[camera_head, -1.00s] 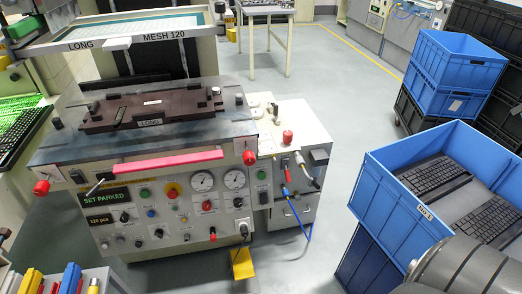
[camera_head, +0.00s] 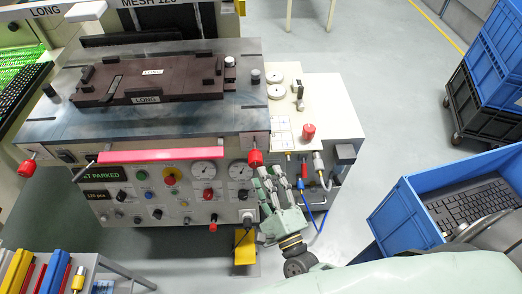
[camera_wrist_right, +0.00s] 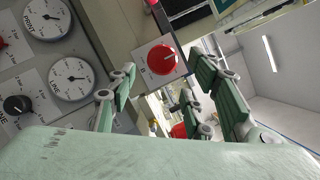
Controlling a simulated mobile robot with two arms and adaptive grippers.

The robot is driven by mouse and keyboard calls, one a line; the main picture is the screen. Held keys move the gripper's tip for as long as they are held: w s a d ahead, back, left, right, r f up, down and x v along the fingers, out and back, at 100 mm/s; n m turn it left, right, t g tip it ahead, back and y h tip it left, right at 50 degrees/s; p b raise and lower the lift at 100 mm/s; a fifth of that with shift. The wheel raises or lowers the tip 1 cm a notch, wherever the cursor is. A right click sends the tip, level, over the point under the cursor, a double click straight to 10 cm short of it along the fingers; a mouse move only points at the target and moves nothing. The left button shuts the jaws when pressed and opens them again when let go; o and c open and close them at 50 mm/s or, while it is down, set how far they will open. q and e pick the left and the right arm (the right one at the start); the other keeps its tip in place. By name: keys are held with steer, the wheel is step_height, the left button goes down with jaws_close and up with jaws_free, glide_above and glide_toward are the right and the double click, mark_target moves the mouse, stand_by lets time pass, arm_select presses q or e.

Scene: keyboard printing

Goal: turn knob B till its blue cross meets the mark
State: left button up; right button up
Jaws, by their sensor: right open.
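Knob B (camera_head: 255,158) is a red knob at the right front corner of the printing machine. In the right wrist view the red knob (camera_wrist_right: 162,60) sits on a pale plate lettered B, with a thin light line on its face. I cannot make out a blue cross or its mark. My right gripper (camera_head: 274,172) is open, its fingers pointing up just right of and below the knob. In the wrist view the green fingers (camera_wrist_right: 160,77) stand apart on either side of the knob, with nothing held. My left gripper is out of view.
The front panel holds gauges (camera_head: 203,169), small knobs and a "SET PARKED" display (camera_head: 107,173). A pink bar (camera_head: 162,155) runs along the front edge. The side cabinet (camera_head: 335,120) has a red button and hoses close to my gripper. A blue crate (camera_head: 395,210) stands at right.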

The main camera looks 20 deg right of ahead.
mark_target(257, 166)
steer(key=w, duration=0.1)
steer(key=w+r, duration=0.1)
steer(key=shift+w+a+p, duration=0.3)
steer(key=x, duration=0.2)
steer(key=shift+w+d+f, duration=0.1)
steer(key=shift+w, duration=0.25)
steer(key=shift+w+p, duration=0.3)
steer(key=shift+w, duration=0.35)
steer(key=c, duration=0.7)
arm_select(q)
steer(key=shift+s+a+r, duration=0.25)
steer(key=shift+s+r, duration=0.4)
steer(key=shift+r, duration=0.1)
arm_select(e)
steer(key=c, duration=0.4)
